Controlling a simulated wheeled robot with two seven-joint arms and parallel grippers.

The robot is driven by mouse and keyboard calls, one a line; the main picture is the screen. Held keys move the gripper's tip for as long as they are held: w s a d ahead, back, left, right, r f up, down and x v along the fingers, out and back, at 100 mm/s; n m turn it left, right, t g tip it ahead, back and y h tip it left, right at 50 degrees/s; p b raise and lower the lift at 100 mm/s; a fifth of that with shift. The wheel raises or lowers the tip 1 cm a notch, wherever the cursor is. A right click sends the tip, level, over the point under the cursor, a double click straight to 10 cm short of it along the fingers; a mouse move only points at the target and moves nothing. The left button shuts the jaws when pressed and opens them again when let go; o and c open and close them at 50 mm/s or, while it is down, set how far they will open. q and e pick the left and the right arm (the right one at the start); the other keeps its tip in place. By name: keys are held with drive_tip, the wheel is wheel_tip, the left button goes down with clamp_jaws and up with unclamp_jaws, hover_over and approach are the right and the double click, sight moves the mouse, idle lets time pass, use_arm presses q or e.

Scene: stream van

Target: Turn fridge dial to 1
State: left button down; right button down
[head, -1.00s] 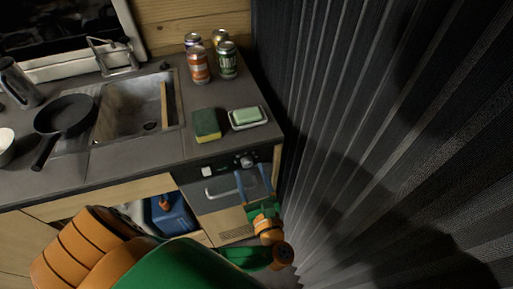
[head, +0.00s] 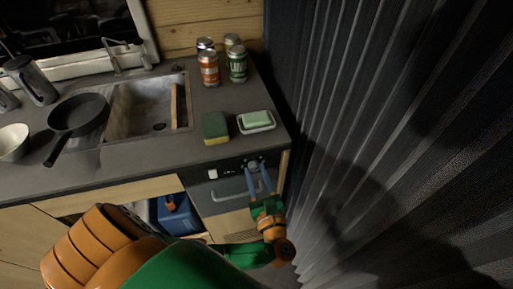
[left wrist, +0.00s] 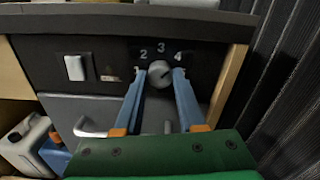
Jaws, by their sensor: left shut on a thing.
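The fridge dial (left wrist: 159,71) is a small round grey knob on the black strip at the top of the fridge front. It also shows in the head view (head: 253,165). The numbers 2, 3 and 4 (left wrist: 161,50) arc above it; a mark left of it, by the left finger, is partly covered. A dark line on the knob seems to slant toward the upper right. My left gripper (left wrist: 160,75) has its blue fingers on either side of the knob, shut on it; it also shows in the head view (head: 257,169). My right gripper is in neither view.
The fridge handle (left wrist: 90,128) is below left of the dial, and a white switch (left wrist: 75,68) is to the left. The counter above holds a sponge (head: 215,128), a soap dish (head: 256,127) and several cans. A dark pleated curtain (head: 390,130) stands close on the right.

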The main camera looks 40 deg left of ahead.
use_arm(q)
drive_tip(key=n, duration=0.3)
drive_tip(key=shift+f+n+b, duration=0.1)
drive_tip(key=shift+n+b, duration=0.3)
drive_tip(key=n+b, duration=0.1)
drive_tip(key=n, duration=0.2)
drive_tip(key=shift+n, duration=0.3)
drive_tip(key=n+b, duration=0.1)
drive_tip(key=n, duration=0.2)
drive_tip(key=shift+f+n+b, duration=0.1)
drive_tip(key=shift+n+b, duration=0.2)
drive_tip(key=shift+b, duration=0.1)
drive_tip(key=n+b, duration=0.1)
drive_tip(key=n, duration=0.1)
drive_tip(key=shift+n+b, duration=0.3)
drive_tip(key=shift+n, duration=0.1)
drive_tip(key=n+b, duration=0.3)
drive_tip(key=n, duration=0.1)
drive_tip(key=shift+f+n, duration=0.15)
drive_tip(key=shift+n, duration=0.15)
drive_tip(key=n+b, duration=0.3)
drive_tip(key=shift+n+b, duration=0.3)
drive_tip(key=shift+b, duration=0.1)
drive_tip(key=n+b, duration=0.2)
drive_tip(key=b, duration=0.1)
drive_tip(key=shift+n, duration=0.4)
drive_tip(key=shift+r+n+b, duration=0.2)
drive_tip(key=shift+n+b, duration=0.6)
drive_tip(key=shift+n, duration=0.1)
